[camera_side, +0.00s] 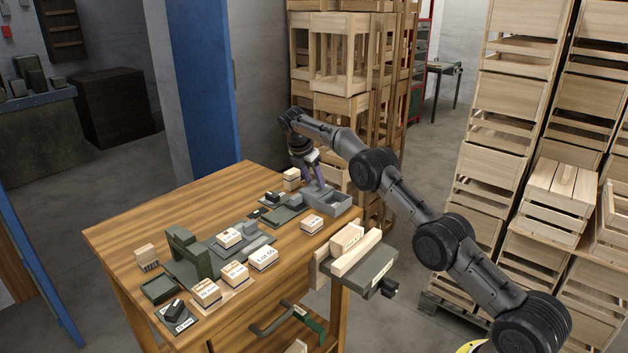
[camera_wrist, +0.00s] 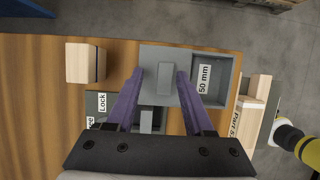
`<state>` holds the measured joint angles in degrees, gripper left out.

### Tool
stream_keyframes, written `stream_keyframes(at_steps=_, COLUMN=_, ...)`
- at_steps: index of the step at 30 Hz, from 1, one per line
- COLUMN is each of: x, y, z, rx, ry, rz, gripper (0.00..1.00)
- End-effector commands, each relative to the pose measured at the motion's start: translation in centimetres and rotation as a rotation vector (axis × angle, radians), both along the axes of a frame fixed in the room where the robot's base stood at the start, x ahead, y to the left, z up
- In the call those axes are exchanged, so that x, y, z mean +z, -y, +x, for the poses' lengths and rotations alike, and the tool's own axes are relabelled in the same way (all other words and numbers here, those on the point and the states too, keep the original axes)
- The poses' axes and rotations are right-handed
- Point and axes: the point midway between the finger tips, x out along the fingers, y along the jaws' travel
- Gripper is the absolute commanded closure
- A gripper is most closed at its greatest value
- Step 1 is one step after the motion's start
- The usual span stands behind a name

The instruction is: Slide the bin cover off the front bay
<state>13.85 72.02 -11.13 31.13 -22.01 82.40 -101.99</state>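A grey bin (camera_side: 340,206) stands near the table's right end. In the wrist view, the bin (camera_wrist: 222,64) has an open bay on the right with a "50 mm" label. A flat grey cover (camera_wrist: 158,56) lies over the bay on the left, with a small raised grip (camera_wrist: 165,83) on it. My gripper (camera_side: 315,182) is low over the cover. In the wrist view, my gripper (camera_wrist: 160,74) has its purple fingers apart on both sides of the raised grip, with gaps visible. Whether the fingertips touch the cover is unclear.
A wooden block (camera_wrist: 85,62) stands left of the bin; it also shows in the side view (camera_side: 291,179). Grey fixtures and labelled blocks (camera_side: 262,257) fill the table's front. A vise (camera_side: 362,270) projects from the right edge. The table's far left is clear.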

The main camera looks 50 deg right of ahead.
Motion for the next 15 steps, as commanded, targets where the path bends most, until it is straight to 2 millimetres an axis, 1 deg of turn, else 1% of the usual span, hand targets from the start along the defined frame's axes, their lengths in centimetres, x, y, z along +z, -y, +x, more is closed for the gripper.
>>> stream_keyframes(at_steps=5, x=-0.1, y=0.0, z=-0.1, rx=-0.001, ry=-0.004, rz=0.001, gripper=0.47)
stream_keyframes(at_steps=8, x=0.3, y=-0.1, z=-0.1, rx=-0.001, ry=-0.004, rz=0.001, gripper=0.47)
stream_keyframes(at_steps=11, x=1.3, y=-0.5, z=0.0, rx=0.000, ry=-0.001, rz=0.000, gripper=0.47)
stream_keyframes(at_steps=13, x=2.4, y=-1.0, z=0.0, rx=0.000, ry=0.001, rz=0.000, gripper=0.47)
stream_keyframes(at_steps=15, x=2.7, y=-1.1, z=0.0, rx=-0.001, ry=-0.002, rz=0.000, gripper=0.47)
